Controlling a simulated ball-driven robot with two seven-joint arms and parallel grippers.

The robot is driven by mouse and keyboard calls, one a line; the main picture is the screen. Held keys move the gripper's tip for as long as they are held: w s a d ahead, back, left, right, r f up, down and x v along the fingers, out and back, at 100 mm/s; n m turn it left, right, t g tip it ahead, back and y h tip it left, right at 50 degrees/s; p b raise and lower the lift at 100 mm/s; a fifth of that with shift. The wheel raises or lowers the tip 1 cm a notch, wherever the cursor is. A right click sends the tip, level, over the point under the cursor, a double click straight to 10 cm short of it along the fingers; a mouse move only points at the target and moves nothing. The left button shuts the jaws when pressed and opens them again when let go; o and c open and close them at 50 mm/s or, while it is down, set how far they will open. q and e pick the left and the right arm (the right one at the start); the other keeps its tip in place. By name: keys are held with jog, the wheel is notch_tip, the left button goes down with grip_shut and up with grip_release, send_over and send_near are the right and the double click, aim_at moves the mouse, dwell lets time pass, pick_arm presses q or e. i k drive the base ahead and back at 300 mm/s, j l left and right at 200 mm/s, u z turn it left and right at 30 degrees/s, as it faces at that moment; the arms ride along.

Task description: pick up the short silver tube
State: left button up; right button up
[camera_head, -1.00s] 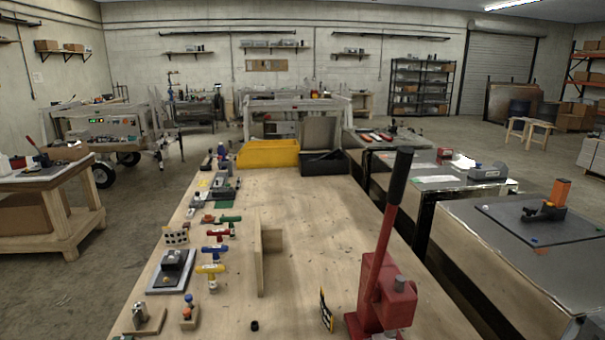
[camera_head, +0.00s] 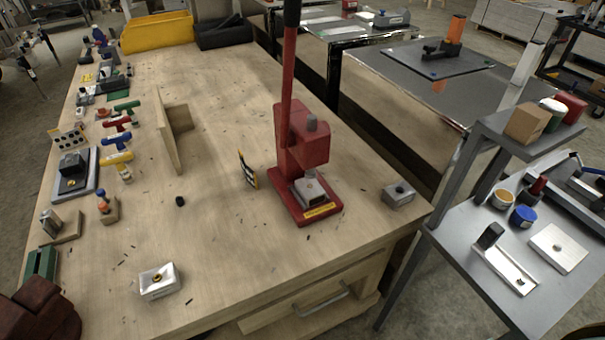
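A short silver cylinder (camera_head: 49,222), which looks like the short silver tube, stands on a small wooden block (camera_head: 68,228) at the left edge of the wooden bench (camera_head: 215,225). It is small in the picture, and I cannot tell whether it is hollow. Neither of my grippers is in view.
A red lever press (camera_head: 303,150) stands right of the bench's middle. A silver block (camera_head: 160,281) lies near the front, and a small black cylinder (camera_head: 180,201) farther back. Coloured T-handles (camera_head: 117,160) line the left side near an upright wooden board (camera_head: 168,135). A grey cart (camera_head: 475,235) stands right.

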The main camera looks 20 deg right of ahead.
aim_at(312, 198)
jog(key=k+z, duration=0.1)
jog(key=z, duration=0.6)
